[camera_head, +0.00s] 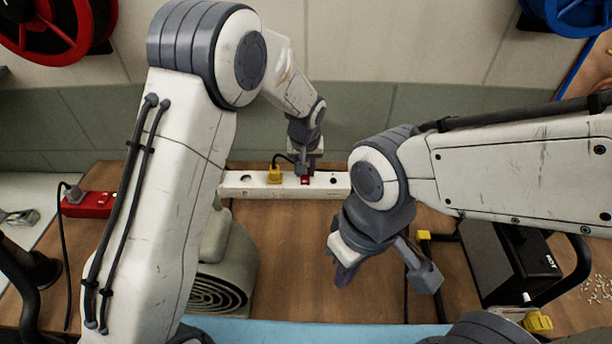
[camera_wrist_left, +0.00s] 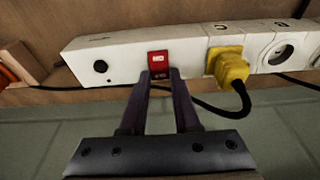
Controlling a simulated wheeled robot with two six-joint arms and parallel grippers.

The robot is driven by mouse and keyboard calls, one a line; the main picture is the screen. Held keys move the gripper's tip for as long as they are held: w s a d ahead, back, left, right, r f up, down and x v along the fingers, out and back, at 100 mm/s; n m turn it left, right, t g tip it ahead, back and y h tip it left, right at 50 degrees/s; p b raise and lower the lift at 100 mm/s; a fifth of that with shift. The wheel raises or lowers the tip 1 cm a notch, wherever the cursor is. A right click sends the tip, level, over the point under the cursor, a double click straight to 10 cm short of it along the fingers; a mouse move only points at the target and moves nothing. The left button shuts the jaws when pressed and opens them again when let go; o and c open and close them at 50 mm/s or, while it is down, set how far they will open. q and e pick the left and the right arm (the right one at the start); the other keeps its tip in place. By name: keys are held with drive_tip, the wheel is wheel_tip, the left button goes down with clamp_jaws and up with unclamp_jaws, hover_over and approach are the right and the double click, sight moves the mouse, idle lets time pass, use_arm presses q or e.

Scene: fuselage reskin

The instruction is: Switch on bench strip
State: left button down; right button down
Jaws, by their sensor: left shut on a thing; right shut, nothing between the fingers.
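The white bench strip (camera_head: 244,191) lies along the back of the wooden bench against the wall. It has a red rocker switch (camera_wrist_left: 158,58), which also shows in the head view (camera_head: 305,180), and a yellow plug (camera_head: 274,175) with a black cord beside it. In the left wrist view, my left gripper (camera_wrist_left: 160,76) has its two dark fingers closed at the lower part of the switch, touching it. I cannot tell from its face whether the switch is on. My right gripper (camera_head: 346,275) is shut and empty, pointing down over the middle of the bench, away from the strip.
A red socket block (camera_head: 88,205) with a grey plug lies at the left. A grey-green ribbed unit (camera_head: 222,285) stands on the bench in front of the strip. A black box (camera_head: 512,262) is at the right.

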use_arm(q)
drive_tip(key=shift+r, duration=0.1)
drive_tip(key=c, duration=0.6)
unclamp_jaws()
drive_tip(key=shift+c, duration=0.2)
drive_tip(key=b+v, duration=0.1)
drive_tip(key=v, duration=0.9)
drive_tip(key=shift+r, duration=0.2)
drive_tip(key=shift+s, duration=0.15)
drive_tip(key=s+a+m+g+h, duration=0.1)
drive_tip(key=s+m, duration=0.6)
drive_tip(key=s, duration=2.4)
drive_tip(key=shift+a+m+g, duration=0.4)
drive_tip(key=shift+a+g, duration=0.2)
drive_tip(key=shift+g, duration=0.3)
